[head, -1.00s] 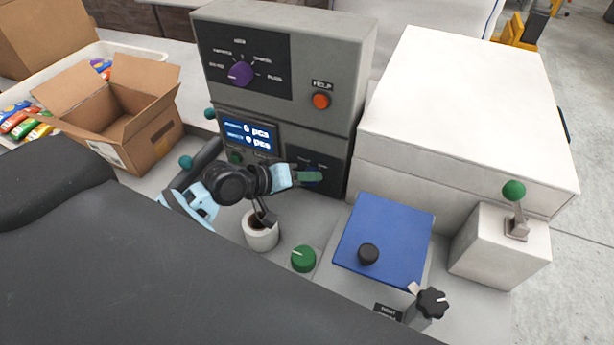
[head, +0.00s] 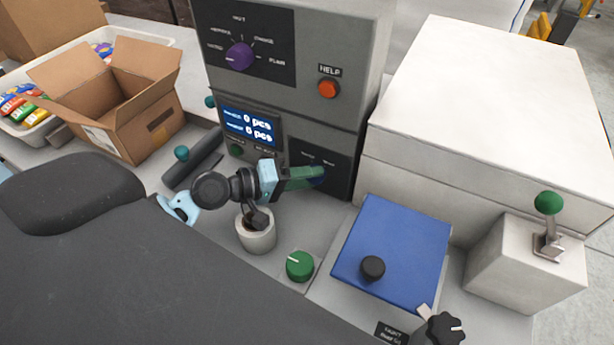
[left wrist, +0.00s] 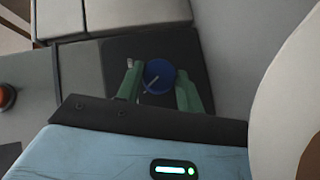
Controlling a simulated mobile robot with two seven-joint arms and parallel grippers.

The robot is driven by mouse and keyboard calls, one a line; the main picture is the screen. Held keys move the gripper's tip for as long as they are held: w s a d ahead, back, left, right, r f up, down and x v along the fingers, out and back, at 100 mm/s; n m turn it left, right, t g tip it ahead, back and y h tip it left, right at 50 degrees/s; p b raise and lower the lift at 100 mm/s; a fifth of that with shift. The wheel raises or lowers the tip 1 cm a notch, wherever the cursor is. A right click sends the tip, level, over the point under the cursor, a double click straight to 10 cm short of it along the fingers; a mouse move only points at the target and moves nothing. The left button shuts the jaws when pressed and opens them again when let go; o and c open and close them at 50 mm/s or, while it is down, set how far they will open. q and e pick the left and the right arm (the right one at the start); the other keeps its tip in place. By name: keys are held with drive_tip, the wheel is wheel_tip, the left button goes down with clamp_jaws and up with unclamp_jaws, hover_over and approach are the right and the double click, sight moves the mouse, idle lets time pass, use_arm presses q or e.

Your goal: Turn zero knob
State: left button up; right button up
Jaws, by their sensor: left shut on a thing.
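A round blue knob (left wrist: 158,74) with a pale pointer line sits on a dark panel, and its edge shows in the head view (head: 318,174). The small labels above it in the head view are too small to read. My left gripper (head: 314,178) reaches it from the left with green fingers. In the left wrist view the fingers of my left gripper (left wrist: 159,88) lie on either side of the knob, shut on it. In the head view the fingers hide most of the knob. My right gripper is in neither view.
A large white box (head: 470,110) is close on the right.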

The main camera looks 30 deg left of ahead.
use_arm(q)
drive_tip(key=o, duration=0.9)
drive_tip(key=shift+o, duration=0.5)
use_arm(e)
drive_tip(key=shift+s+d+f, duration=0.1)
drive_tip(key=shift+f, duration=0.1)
use_arm(q)
drive_tip(key=b+v, duration=0.1)
drive_tip(key=v, duration=0.5)
drive_tip(key=shift+s+a+f, duration=0.1)
drive_tip(key=shift+s, duration=0.05)
drive_tip(key=shift+s+a+r+b, duration=0.3)
drive_tip(key=shift+s+a+b, duration=0.1)
drive_tip(key=shift+s, duration=0.1)
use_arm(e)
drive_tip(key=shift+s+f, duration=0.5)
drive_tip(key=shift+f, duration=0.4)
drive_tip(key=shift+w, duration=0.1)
